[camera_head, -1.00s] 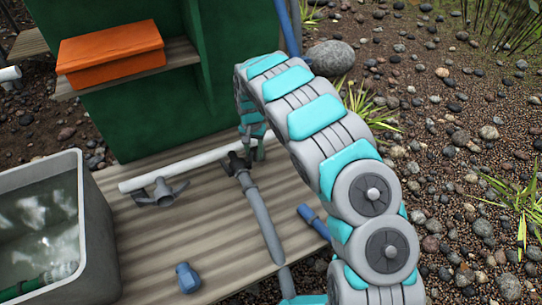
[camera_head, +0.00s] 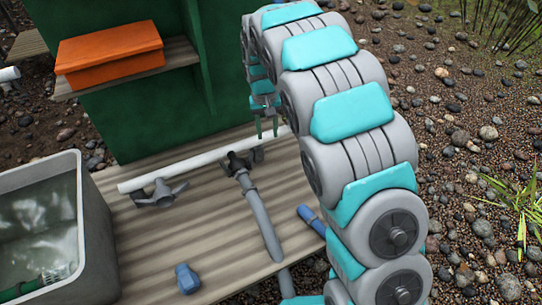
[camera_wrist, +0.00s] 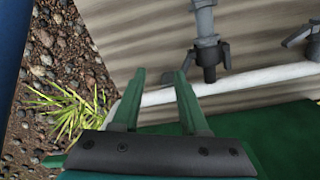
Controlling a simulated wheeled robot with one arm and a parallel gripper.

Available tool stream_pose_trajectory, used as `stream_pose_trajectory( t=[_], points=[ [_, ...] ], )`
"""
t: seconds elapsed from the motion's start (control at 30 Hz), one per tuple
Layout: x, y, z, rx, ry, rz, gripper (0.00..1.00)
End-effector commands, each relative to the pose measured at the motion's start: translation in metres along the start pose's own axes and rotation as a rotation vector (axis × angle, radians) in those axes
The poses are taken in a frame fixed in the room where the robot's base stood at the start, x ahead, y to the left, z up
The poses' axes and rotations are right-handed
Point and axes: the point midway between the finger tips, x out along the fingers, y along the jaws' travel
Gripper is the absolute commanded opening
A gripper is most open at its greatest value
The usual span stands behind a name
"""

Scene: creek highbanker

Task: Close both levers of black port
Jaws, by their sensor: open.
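The black port (camera_head: 238,163) is a dark fitting on the white pipe (camera_head: 190,168), joined to a grey hose (camera_head: 262,215). A short dark piece stands out at its right side, perhaps a lever; lever positions are too small to tell. The port also shows in the wrist view (camera_wrist: 209,57), right of the fingers. My gripper (camera_head: 267,136) points down just behind and right of the port, near the pipe's right end. In the wrist view my gripper (camera_wrist: 160,74) has two green fingers spread apart with nothing between them. The white pipe crosses near the fingertips.
A grey winged fitting (camera_head: 160,192) sits further left on the pipe. A grey water tub (camera_head: 100,235) stands at left, and blue pieces (camera_head: 187,278) lie on the ridged board (camera_head: 215,225). A green wall (camera_head: 150,120) with an orange box (camera_head: 110,55) rises behind.

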Motion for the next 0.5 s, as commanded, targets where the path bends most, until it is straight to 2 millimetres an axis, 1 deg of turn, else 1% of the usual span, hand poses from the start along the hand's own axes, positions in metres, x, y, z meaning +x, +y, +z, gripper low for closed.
stream_pose_trajectory(
  t=[0.1, 0.3, 0.5],
  points=[
    [-0.012, 0.004, 0.017, -0.087, -0.003, -0.001, 0.44],
    [-0.026, 0.009, 0.045, -0.242, -0.012, -0.01, 0.44],
    [-0.038, 0.009, 0.075, -0.414, -0.02, -0.027, 0.44]
  ],
)
